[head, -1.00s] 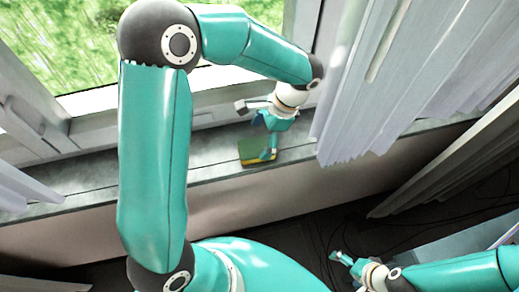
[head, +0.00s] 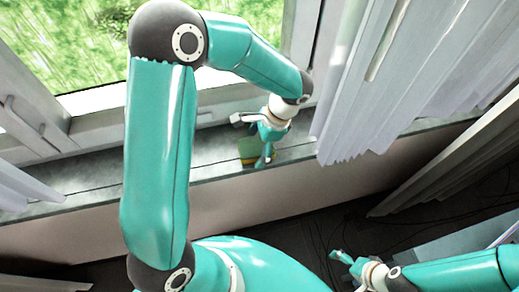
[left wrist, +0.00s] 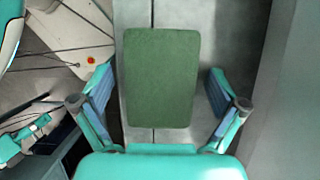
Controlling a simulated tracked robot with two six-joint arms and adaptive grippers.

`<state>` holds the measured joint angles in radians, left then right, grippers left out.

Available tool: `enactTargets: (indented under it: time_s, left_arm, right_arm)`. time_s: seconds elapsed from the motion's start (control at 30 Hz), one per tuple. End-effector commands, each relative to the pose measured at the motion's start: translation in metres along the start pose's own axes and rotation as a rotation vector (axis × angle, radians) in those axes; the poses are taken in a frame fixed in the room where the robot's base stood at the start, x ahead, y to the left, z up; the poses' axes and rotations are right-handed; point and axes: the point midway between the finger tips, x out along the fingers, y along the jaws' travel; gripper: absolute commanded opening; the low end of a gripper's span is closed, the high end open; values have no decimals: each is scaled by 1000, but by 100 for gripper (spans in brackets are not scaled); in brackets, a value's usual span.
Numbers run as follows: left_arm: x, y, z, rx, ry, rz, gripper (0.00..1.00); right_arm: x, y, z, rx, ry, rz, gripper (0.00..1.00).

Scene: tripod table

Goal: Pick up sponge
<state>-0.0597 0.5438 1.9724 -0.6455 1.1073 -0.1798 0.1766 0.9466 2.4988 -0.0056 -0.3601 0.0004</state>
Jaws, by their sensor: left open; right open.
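A sponge with a green top (head: 246,150) and a yellow lower edge lies on the grey window sill, partly hidden by my left gripper (head: 261,155). In the left wrist view the sponge (left wrist: 160,60) shows as a green rectangle with rounded corners. My left gripper (left wrist: 160,92) is open there, one finger on each side of the sponge's lower half, with a gap on both sides. Whether the fingertips are level with the sponge is hard to tell. My right gripper (head: 343,260) is open and empty at the lower right, low over the dark floor.
The window sill (head: 90,175) is narrow, with the window frame (head: 130,98) behind it and a drop to the floor in front. White hanging blinds (head: 350,120) stand close to the right of my left gripper. The sill left of the sponge is clear.

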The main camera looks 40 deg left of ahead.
Motion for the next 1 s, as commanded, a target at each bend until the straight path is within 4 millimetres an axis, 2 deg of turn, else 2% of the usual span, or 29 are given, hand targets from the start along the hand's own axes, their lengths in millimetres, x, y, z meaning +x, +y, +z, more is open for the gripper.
enactTargets:
  time_s: [0.37, 0.6, 1.0]
  left_arm:
    - [1, 0, -1, 1, 0, 0, 95]
    - [1, 0, -1, 1, 0, 0, 55]
    - [0, 0, -1, 2, 0, 0, 55]
  right_arm:
    - [1, 0, 0, 0, 0, 0, 100]
    - [1, 0, 0, 0, 0, 0, 100]
    - [0, 0, 0, 0, 0, 0, 100]
